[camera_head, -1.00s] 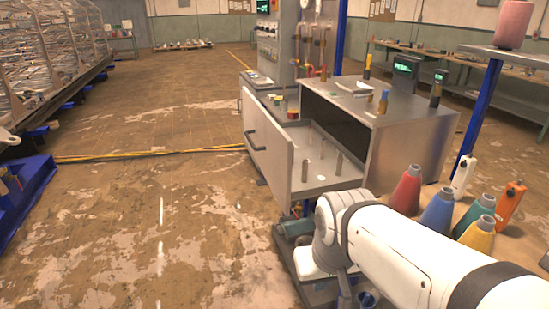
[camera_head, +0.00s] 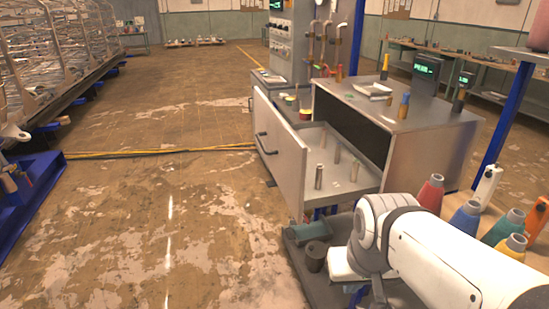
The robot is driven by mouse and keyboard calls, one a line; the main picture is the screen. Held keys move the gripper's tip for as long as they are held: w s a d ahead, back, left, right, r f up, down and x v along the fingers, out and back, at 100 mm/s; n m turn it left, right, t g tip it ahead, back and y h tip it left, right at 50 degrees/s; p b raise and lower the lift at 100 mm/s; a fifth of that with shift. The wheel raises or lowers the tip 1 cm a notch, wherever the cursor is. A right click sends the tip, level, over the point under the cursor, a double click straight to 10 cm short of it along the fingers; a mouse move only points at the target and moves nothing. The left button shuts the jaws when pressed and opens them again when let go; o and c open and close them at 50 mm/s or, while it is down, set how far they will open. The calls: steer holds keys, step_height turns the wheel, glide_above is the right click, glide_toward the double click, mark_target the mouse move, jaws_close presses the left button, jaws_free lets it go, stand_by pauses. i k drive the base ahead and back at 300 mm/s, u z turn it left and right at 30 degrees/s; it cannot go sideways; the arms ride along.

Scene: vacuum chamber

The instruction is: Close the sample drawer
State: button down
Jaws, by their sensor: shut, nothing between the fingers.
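The sample drawer (camera_head: 340,188) stands pulled out from the left side of a grey metal cabinet (camera_head: 440,152). Its tall front panel (camera_head: 279,145) faces left and carries a dark bar handle (camera_head: 266,144). Several small metal cylinders stand on the drawer's floor, and the dark opening of the cabinet shows behind it. My white arm reaches in from the lower right, in front of the drawer's near corner and below it. My gripper is not visible; the end of the arm is hidden or out of frame.
Small items lie on the cabinet top. A yellow cable (camera_head: 160,151) crosses the floor. The floor left of the drawer front is otherwise open.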

mark_target(313, 166)
steer(key=i, duration=0.85)
steer(key=z, duration=0.05)
